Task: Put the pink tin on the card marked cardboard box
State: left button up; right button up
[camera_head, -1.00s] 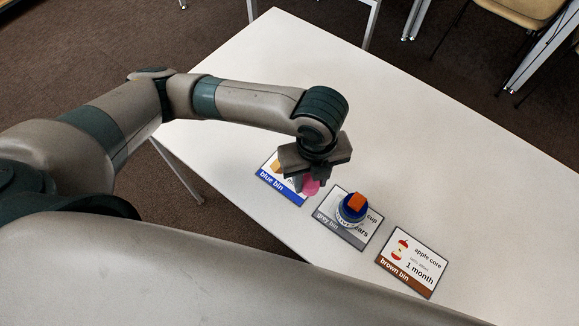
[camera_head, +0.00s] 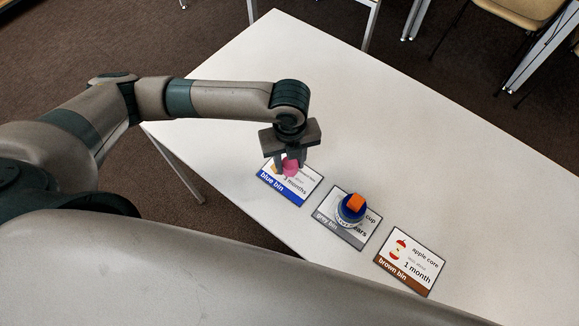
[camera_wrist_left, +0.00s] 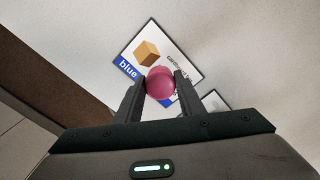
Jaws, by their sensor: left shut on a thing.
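The pink tin (camera_head: 290,167) is between the fingers of my left gripper (camera_head: 289,163), which is shut on it. It also shows in the left wrist view (camera_wrist_left: 160,84), between the two fingertips. The card marked cardboard box (camera_head: 283,195) has a blue bin strip and a box picture and lies on the table. In the head view the tin overlaps the upper part of this card. In the left wrist view the tin covers the lower right part of the card (camera_wrist_left: 150,50). Whether the tin touches the card is hard to tell. My right gripper is not in view.
A grey bin card (camera_head: 330,221) lies to the right, with a blue and white tin (camera_head: 349,211) and an orange block (camera_head: 356,201) on top. A brown bin card (camera_head: 424,245) lies further right. The white table (camera_head: 300,60) is clear behind the cards.

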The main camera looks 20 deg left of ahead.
aim_at(290, 165)
pick_arm(q)
notch_tip(290, 165, down, 3)
jog(key=shift+s+r+p, duration=0.1)
jog(key=shift+p, duration=0.3)
jog(key=shift+f, duration=0.5)
jog(key=shift+f, duration=0.1)
jog(key=o, duration=1.1)
